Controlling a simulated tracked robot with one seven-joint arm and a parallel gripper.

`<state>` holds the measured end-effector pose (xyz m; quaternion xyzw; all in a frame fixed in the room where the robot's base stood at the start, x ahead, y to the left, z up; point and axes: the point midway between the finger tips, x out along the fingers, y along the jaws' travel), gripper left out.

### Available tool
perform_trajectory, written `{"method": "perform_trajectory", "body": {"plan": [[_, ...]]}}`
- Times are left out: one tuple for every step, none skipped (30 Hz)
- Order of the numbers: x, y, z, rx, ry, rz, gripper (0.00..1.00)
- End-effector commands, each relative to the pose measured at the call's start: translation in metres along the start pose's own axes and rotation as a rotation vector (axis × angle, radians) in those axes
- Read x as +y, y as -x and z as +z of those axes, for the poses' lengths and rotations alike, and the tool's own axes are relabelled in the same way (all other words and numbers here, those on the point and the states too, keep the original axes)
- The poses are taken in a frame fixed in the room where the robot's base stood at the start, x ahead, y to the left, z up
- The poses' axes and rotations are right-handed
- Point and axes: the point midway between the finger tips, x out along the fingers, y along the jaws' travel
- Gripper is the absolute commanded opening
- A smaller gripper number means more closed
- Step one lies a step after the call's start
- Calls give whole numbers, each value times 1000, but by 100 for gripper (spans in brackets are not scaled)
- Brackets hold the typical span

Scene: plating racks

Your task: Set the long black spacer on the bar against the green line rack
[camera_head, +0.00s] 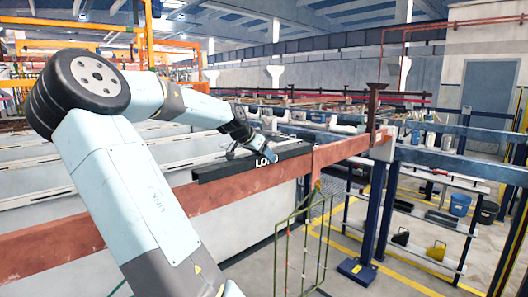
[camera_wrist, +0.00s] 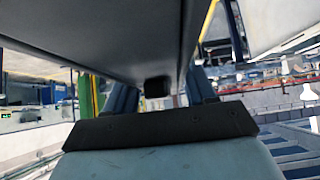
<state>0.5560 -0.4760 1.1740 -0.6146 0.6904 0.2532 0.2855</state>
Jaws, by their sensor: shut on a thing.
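The long black spacer (camera_head: 222,170) with white lettering, partly hidden, lies lengthwise along the red-brown bar (camera_head: 60,243) in the head view. My gripper (camera_head: 264,153) is shut on it from above, near the lettering. I cannot tell whether the spacer rests on the bar or is just above it. A thin green wire rack (camera_head: 290,250) hangs at the bar's front, below and right of the spacer. The spacer's right end is close to the rack's upper part; contact is unclear. In the wrist view, a large dark surface (camera_wrist: 90,35), likely the spacer, fills the top.
A dark blue post (camera_head: 375,215) stands right of the green rack. Low shelves with a yellow container (camera_head: 437,251) and a blue bucket (camera_head: 460,204) are further right. Pale tanks (camera_head: 120,185) lie behind the bar. The bar is bare left of the spacer.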

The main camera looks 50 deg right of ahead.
Motion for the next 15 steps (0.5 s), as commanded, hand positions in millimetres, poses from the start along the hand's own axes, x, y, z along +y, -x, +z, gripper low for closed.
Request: {"method": "perform_trajectory", "body": {"plan": [[0, -3, 2, 0, 0, 1, 18], [0, -4, 4, 0, 0, 1, 18], [0, -6, 6, 0, 1, 1, 18], [0, -7, 7, -1, 1, 1, 18], [0, -8, 9, 0, 1, 1, 18], [0, -10, 10, 0, 1, 1, 18], [0, -11, 12, 0, 1, 0, 18], [0, -12, 12, 0, 1, 0, 18], [0, -14, 14, 1, 1, 0, 18], [0, -15, 15, 1, 1, 0, 18], [0, -16, 16, 0, 1, 0, 18], [0, -17, 17, 0, 1, 1, 18], [0, -18, 18, 0, 1, 1, 18], [0, -18, 19, 0, 1, 1, 18], [0, -19, 19, 0, 1, 1, 18]]}}
